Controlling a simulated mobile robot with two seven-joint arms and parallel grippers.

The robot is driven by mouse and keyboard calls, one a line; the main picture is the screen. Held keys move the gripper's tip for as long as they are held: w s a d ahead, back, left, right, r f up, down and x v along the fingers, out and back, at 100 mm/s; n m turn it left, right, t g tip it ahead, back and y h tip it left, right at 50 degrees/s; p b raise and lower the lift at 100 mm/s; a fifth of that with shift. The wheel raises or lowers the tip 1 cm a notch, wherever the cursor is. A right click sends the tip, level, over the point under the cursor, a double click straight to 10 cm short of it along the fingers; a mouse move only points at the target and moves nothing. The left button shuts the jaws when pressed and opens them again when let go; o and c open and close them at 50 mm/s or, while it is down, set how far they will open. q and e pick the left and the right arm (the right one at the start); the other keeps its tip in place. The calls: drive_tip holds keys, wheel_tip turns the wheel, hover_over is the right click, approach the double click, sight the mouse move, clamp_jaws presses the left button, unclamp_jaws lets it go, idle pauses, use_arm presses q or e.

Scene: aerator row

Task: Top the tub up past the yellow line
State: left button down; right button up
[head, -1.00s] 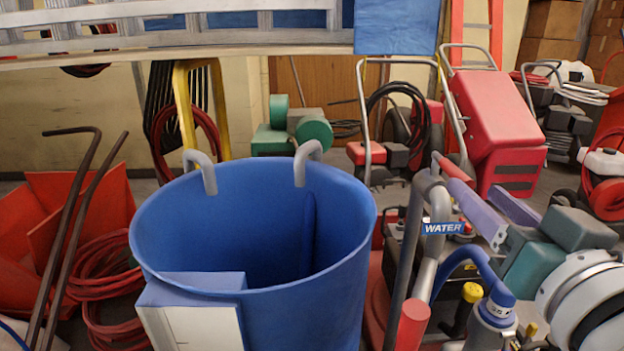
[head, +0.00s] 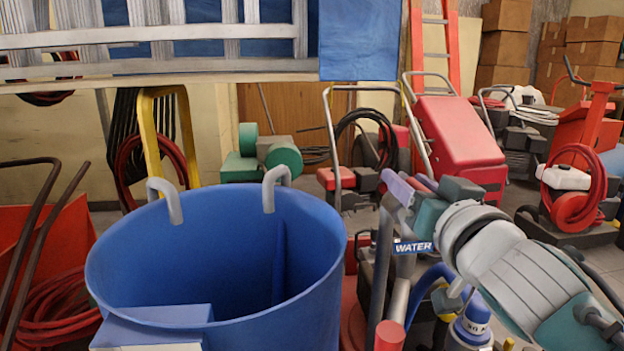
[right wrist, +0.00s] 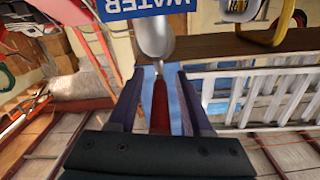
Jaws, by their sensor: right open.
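The blue tub (head: 290,300) stands open at the left centre of the head view, with two grey hooks over its far rim. No yellow line or water surface shows inside it. Right of it a grey standpipe carries a blue WATER sign (head: 412,248), also seen upside down in the right wrist view (right wrist: 147,7). A red lever handle (right wrist: 160,105) sticks out from the tap's grey body (right wrist: 154,35). My right gripper (head: 405,187) is open at the tap; in the right wrist view its purple fingers (right wrist: 157,78) are on either side of the handle, with gaps. My left gripper is out of view.
A blue hose (head: 432,280) and a blue-capped fitting (head: 474,318) stand below my right arm. Red hose coils (head: 60,305) lie left. Wheeled machines (head: 460,135) crowd behind.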

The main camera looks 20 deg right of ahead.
drive_tip(key=shift+c, duration=0.4)
clamp_jaws()
idle(0.9)
